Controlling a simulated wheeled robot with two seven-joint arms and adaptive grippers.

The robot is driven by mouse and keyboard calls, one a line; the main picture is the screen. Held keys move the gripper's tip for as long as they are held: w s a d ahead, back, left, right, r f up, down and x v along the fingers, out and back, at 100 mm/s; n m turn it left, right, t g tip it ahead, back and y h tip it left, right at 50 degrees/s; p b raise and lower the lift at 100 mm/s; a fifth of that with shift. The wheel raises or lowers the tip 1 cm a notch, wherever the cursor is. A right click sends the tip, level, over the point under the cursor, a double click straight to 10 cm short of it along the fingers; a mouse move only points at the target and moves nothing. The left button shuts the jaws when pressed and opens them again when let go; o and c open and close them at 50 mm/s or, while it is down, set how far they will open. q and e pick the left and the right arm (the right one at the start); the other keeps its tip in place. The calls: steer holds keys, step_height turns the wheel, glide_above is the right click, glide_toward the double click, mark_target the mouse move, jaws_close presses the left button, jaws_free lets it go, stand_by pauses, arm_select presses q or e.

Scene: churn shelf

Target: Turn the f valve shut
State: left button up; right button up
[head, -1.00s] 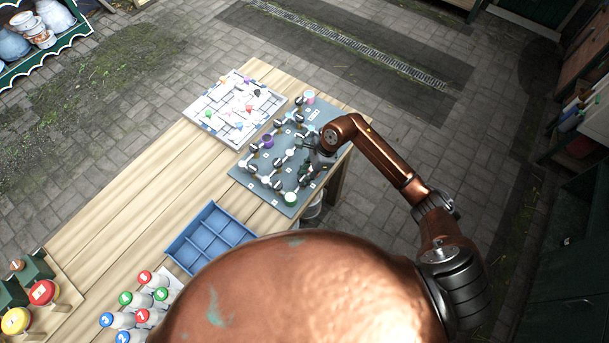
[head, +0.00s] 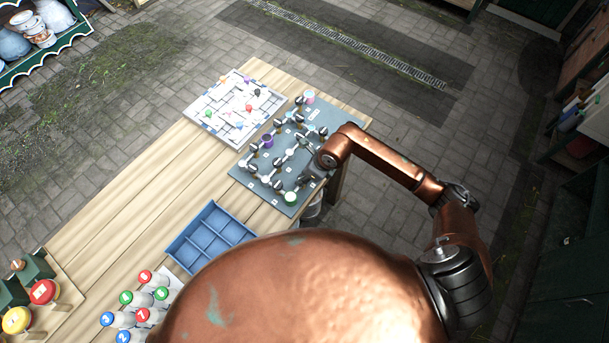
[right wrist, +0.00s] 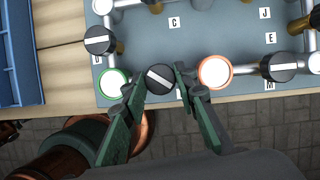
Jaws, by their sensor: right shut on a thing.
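The grey valve board (head: 312,120) lies on the wooden table and carries white pipes, black knobs and letter tags. In the right wrist view, my right gripper (right wrist: 161,80) has its two green fingers on either side of a black round valve knob (right wrist: 160,78) with a white stripe. The stripe runs slantwise, from upper left to lower right. The knob sits between a green-rimmed cup (right wrist: 112,82) and an orange-rimmed cup (right wrist: 214,72). Its letter tag is mostly hidden by a finger, so I cannot read it. My left gripper is not in view.
Other striped knobs stand close by, one at the left (right wrist: 100,41) and one at the right (right wrist: 278,67). A blue divided tray (head: 212,237) and a white maze board (head: 236,106) lie on the table. The board's near side is close to the table edge.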

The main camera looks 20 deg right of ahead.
steer(key=m, duration=0.2)
steer(key=m+t+h, duration=0.1)
steer(key=m, duration=0.1)
steer(key=shift+a+r+m+h, duration=0.1)
steer(key=shift+a+m+h, duration=0.1)
steer(key=shift+m+h, duration=0.1)
steer(key=m+h, duration=0.2)
steer(key=m, duration=0.3)
steer(key=shift+a+m+b, duration=0.1)
steer(key=shift+m+b, duration=0.25)
steer(key=shift+m, duration=0.05)
steer(key=o, duration=1.2)
steer(key=shift+c, duration=0.2)
steer(key=shift+s, duration=0.1)
steer(key=v, duration=1.1)
steer(key=shift+s+a+r, duration=0.2)
steer(key=shift+s+r, duration=0.05)
steer(key=shift+r, duration=0.1)
